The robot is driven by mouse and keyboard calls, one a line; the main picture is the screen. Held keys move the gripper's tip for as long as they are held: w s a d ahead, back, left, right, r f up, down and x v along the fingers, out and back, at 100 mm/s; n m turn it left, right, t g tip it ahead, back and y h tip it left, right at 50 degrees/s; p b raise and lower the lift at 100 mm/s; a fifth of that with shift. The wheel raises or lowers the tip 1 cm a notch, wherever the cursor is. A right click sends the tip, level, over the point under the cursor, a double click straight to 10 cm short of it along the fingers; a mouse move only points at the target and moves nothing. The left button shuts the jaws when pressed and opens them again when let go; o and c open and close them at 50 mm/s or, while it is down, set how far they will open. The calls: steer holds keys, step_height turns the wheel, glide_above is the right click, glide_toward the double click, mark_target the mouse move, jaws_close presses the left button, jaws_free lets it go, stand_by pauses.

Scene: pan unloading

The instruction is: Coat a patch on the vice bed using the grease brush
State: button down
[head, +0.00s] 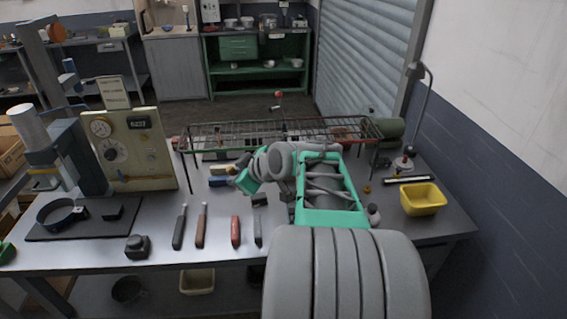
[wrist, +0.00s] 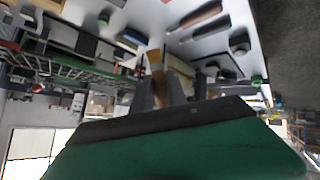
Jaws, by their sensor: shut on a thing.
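My gripper (head: 240,179) is over the middle of the workbench, by the front of the wire rack, with its tip toward the left. In the wrist view my gripper (wrist: 158,92) is shut on a tan, wooden-looking piece, which I take to be the grease brush (wrist: 155,62). Its far end points away from the palm, over the bench top. In the head view the brush is mostly hidden or too small to make out. I cannot clearly pick out the vice bed in either view.
A long wire rack (head: 225,130) stands over the back of the bench. Several hand tools, including a red-handled one (head: 236,231), lie along the front. A gauge panel (head: 130,150) stands left, a yellow bin (head: 423,198) right. Small blocks (head: 219,182) lie near my gripper.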

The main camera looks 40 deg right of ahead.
steer(key=s+d+r, duration=0.2)
steer(key=s+d, duration=0.3)
steer(key=d, duration=0.7)
steer(key=shift+y, duration=0.3)
step_height(320, 180, down, 5)
steer(key=b, duration=0.3)
steer(key=shift+s+d+f, duration=0.1)
steer(key=shift+s, duration=0.05)
steer(key=shift+b, duration=0.4)
